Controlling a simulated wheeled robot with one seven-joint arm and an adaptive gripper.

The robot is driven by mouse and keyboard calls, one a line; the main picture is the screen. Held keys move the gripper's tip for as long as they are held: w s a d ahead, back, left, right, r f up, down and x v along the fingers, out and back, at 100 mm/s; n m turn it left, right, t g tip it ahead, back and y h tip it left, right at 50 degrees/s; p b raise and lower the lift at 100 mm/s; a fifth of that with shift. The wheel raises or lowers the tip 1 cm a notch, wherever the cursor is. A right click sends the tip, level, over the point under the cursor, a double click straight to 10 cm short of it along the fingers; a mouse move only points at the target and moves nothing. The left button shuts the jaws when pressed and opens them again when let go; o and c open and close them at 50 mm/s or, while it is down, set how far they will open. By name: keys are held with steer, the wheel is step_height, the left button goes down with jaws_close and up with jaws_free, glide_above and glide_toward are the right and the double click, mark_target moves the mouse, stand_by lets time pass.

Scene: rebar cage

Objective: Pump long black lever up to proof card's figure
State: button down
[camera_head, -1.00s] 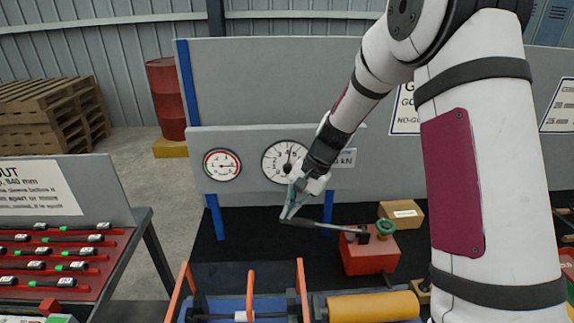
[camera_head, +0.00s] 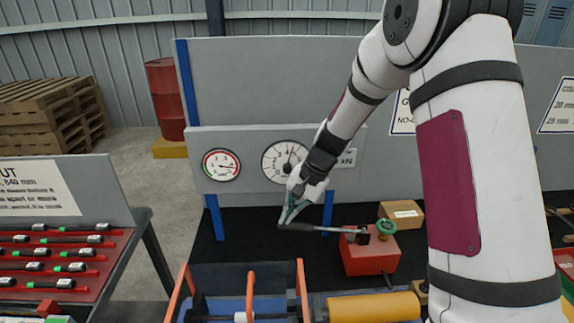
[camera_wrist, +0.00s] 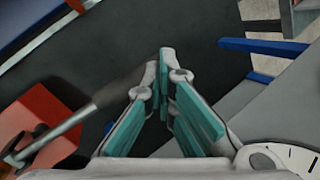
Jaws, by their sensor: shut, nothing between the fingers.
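The long lever has a black grip (camera_head: 298,227) at its left end and a steel rod running right to the red pump box (camera_head: 370,258); it lies nearly level. My gripper (camera_head: 285,218) is shut and empty, at the outer end of the grip. In the wrist view the closed fingertips (camera_wrist: 161,62) overlap the dark grip (camera_wrist: 122,88); contact is hard to tell. The large white dial (camera_head: 280,162) behind is partly covered by my wrist; its needle points up, slightly right. A card marked "kN" (camera_head: 348,158) is mostly hidden by my arm.
A green handwheel (camera_head: 386,227) tops the pump, with a cardboard box (camera_head: 404,213) behind.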

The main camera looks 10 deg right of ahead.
mark_target(287, 227)
steer(key=shift+f, duration=0.1)
steer(key=shift+a+f, duration=0.1)
steer(key=shift+f, duration=0.6)
steer(key=shift+a+f, duration=0.1)
steer(key=shift+f, duration=0.5)
steer(key=shift+f+b, duration=0.15)
steer(key=shift+b, duration=0.15)
steer(key=shift+f, duration=0.65)
steer(key=v, duration=0.3)
steer(key=a+p+v, duration=0.1)
steer(key=v, duration=0.3)
steer(key=p+v, duration=0.1)
steer(key=v, duration=0.3)
steer(key=shift+w+a+r, duration=0.2)
steer(key=shift+a+r, duration=0.15)
steer(key=shift+r, duration=0.1)
